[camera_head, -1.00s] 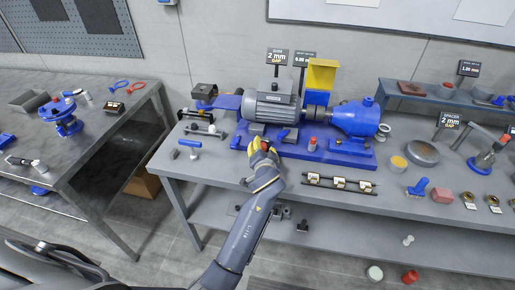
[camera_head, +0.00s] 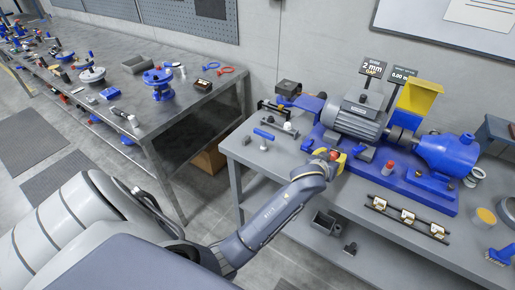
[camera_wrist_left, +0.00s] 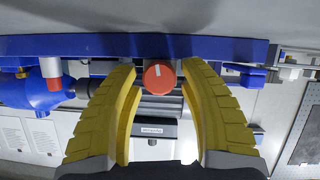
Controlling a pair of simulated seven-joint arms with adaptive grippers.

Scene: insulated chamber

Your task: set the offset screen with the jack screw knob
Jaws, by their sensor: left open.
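The offset screen (camera_head: 402,76) is a small dark display behind the motor and seems to read 0.00 mm. The jack screw knob (camera_wrist_left: 159,76) is red with a white mark, at the edge of the blue base (camera_wrist_left: 205,46) in the left wrist view. In the head view a red knob (camera_head: 334,155) shows at my left gripper (camera_head: 338,160), at the base's front edge. My left gripper (camera_wrist_left: 159,90) is open, its yellow fingers on either side of the knob. I cannot tell whether they touch it. My right gripper is not in view.
The grey motor (camera_head: 358,115) and blue pump (camera_head: 447,155) stand on the base. A 2 mm gap sign (camera_head: 372,70) stands beside the screen. A blue-handled tool (camera_head: 264,135) lies left of my gripper. A shaft rack (camera_head: 407,218) lies in front of the base.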

